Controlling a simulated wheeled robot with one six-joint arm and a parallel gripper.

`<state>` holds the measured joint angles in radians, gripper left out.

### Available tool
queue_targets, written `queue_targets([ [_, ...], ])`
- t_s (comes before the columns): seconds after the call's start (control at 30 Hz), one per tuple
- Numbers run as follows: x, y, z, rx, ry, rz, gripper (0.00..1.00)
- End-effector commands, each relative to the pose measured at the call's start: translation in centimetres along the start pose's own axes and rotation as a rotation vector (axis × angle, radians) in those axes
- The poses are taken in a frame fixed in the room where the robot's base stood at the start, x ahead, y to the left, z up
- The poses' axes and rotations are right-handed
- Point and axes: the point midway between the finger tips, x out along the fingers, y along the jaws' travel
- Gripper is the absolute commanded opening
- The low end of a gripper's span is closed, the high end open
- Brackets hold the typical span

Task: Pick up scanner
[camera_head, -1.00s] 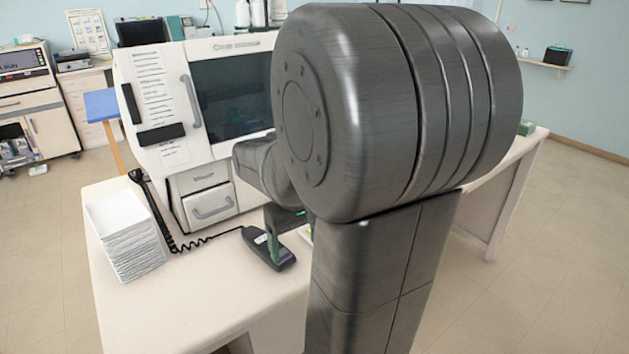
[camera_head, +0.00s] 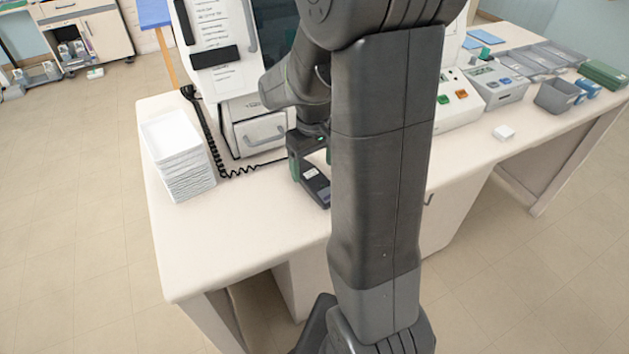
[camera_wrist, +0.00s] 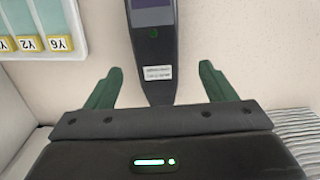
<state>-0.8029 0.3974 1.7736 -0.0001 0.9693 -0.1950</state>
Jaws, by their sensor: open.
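The scanner is a dark handheld device (camera_wrist: 155,45) with a screen, a round button and a white label. It lies on the white bench, and in the head view its label end (camera_head: 316,184) shows beside my arm. In the wrist view my gripper (camera_wrist: 160,80) is open, with one green finger on each side of the scanner's lower end and gaps between. In the head view my gripper (camera_head: 308,160) is over the scanner and hides part of it. I cannot tell whether the fingers reach down to its level.
A stack of white trays (camera_head: 180,165) stands left on the bench, beside a coiled black cord (camera_head: 205,135). A white machine (camera_head: 255,135) stands behind the scanner. A holder with yellow labels (camera_wrist: 40,30) is near the gripper. The bench front (camera_head: 225,250) is clear.

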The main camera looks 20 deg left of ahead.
Motion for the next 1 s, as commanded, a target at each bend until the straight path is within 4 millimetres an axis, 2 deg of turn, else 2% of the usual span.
queue_targets([
  [0.4,4.6,0.4,-0.1,0.001,-0.003,-0.001,0.77],
  [0.7,5.0,0.4,-0.1,0.001,-0.001,0.000,0.77],
  [0.9,5.0,0.4,-0.1,0.001,-0.001,0.000,0.38],
  [0.97,5.0,0.4,-0.1,0.001,-0.001,0.000,0.26],
  [1.0,4.9,0.4,-0.1,0.000,-0.001,0.000,0.23],
])
